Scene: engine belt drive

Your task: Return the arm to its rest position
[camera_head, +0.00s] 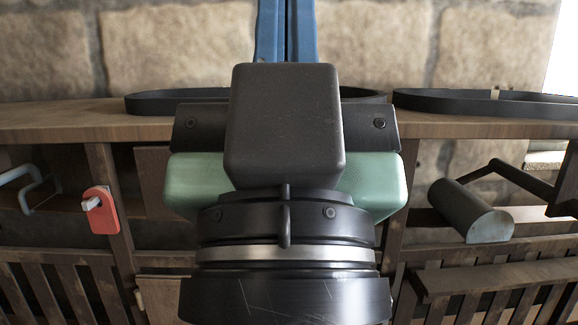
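The end of my arm fills the middle of the head view, seen from behind. It has a dark round wrist with a pale ring, green side parts and a dark block on top. My gripper (286,130) is at this end, pointing away from me. Its fingertips cannot be made out for sure, so its opening and anything in it cannot be told. Two blue upright bars (304,30) show above the dark block, close together with a dark gap. I cannot tell whether they belong to my gripper or stand behind it.
A wooden bench (60,122) runs across before a stone wall. A black belt (160,103) lies on it behind my arm, and another (480,103) lies at right. Below are a red tag-like part (101,212), a grey-green half-round part (470,212) and slatted crates (490,300).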

